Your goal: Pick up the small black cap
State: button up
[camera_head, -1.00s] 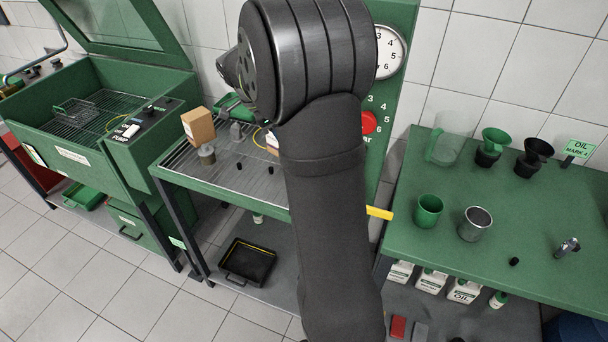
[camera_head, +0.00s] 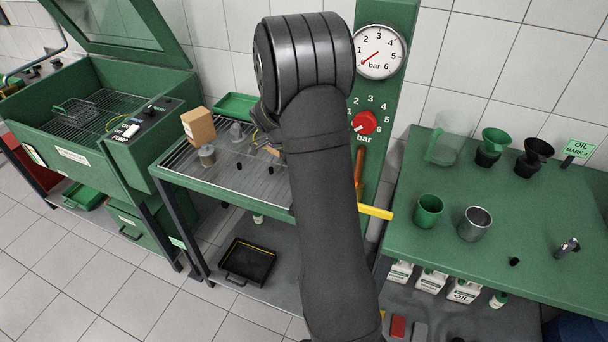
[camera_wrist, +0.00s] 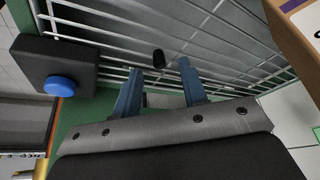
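A small black cap (camera_wrist: 158,58) stands on the wire rack (camera_wrist: 215,45) in the wrist view. My gripper (camera_wrist: 160,67) has two blue fingers spread apart, with nothing held between them. The cap shows just beyond the fingertips, roughly in line with the gap; I cannot tell the height between them. In the head view, two small black caps (camera_head: 239,168) (camera_head: 270,170) sit on the rack of the middle bench, and a similar black piece (camera_head: 514,261) lies on the right table. My arm hides the gripper in the head view.
A black block with a blue button (camera_wrist: 62,86) is left of the fingers in the wrist view. A cardboard box (camera_head: 198,126) and a grey metal cylinder (camera_head: 207,155) stand on the rack's left side. A gauge panel (camera_head: 396,80) rises behind my arm.

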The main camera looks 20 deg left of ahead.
jog(key=shift+x, duration=1.05)
grip_shut()
jog(key=shift+r, duration=0.1)
notch_tip(320, 180, up, 28)
